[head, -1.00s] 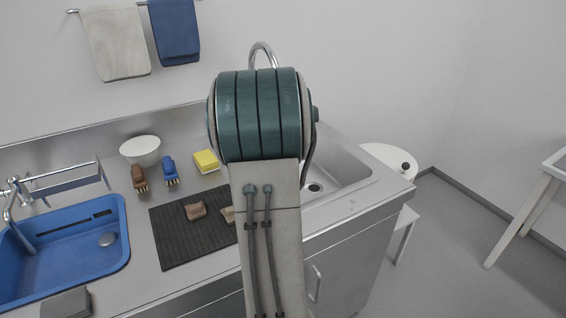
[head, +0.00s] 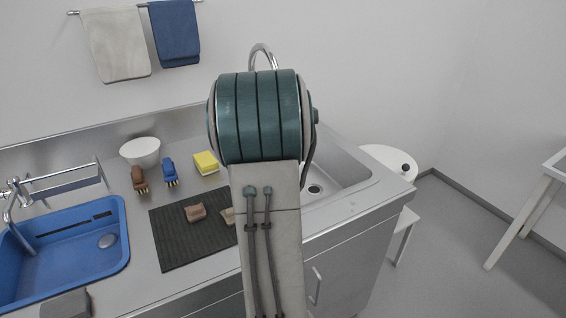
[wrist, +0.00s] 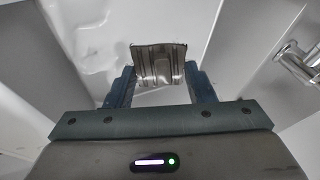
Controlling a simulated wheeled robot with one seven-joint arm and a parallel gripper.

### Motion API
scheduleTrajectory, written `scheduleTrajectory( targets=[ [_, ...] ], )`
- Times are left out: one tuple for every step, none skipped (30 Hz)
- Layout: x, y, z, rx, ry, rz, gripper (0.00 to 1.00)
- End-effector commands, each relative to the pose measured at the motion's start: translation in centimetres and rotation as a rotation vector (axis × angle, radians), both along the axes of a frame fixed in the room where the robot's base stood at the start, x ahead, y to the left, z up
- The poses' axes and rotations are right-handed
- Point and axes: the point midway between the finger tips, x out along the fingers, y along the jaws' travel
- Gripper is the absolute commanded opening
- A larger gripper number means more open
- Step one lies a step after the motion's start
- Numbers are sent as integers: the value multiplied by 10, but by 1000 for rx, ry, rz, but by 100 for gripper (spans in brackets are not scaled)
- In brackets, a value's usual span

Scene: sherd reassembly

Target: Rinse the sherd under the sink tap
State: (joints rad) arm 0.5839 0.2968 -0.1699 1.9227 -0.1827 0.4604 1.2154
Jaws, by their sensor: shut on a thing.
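In the wrist view my gripper (wrist: 161,84) is shut on a sherd (wrist: 158,64), a grey-brown piece with ridges and a wet-looking sheen. The sherd sits between the two blue fingers. In the head view my arm hides the gripper and the held sherd. The steel sink (head: 350,170) shows to the right of my arm, with its drain visible. The top of its chrome tap (head: 262,48) arches behind my arm. I cannot tell whether water runs onto the sherd.
A dark ribbed mat (head: 180,250) holds a brown sherd (head: 195,212) and a paler one (head: 228,215) partly behind my arm. Brushes, a yellow sponge (head: 206,162) and a white bowl (head: 141,152) stand behind it. A blue basin (head: 65,275) is at the left.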

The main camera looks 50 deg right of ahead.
Motion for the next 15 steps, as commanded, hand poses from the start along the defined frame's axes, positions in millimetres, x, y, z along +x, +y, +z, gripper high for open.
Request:
scheduleTrajectory(
  targets=[
    [0,0,0,0,0,0,25],
    [0,0,0,0,0,0,25],
    [0,0,0,0,0,0,25],
    [0,0,0,0,0,0,25],
    [0,1,1,0,-1,0,25],
    [-1,2,2,0,-1,0,25],
    [-2,3,4,-1,-1,0,25],
    [-3,5,5,-1,-1,0,25],
    [-5,8,8,-1,-1,0,25],
    [-6,10,10,-2,-1,1,25],
    [-7,12,12,-1,-1,2,25],
    [-9,15,14,-1,-1,2,25],
    [-10,17,17,-1,-2,1,25],
    [-12,19,19,-1,-2,1,25],
    [-13,21,21,-1,-2,1,25]
  ],
)
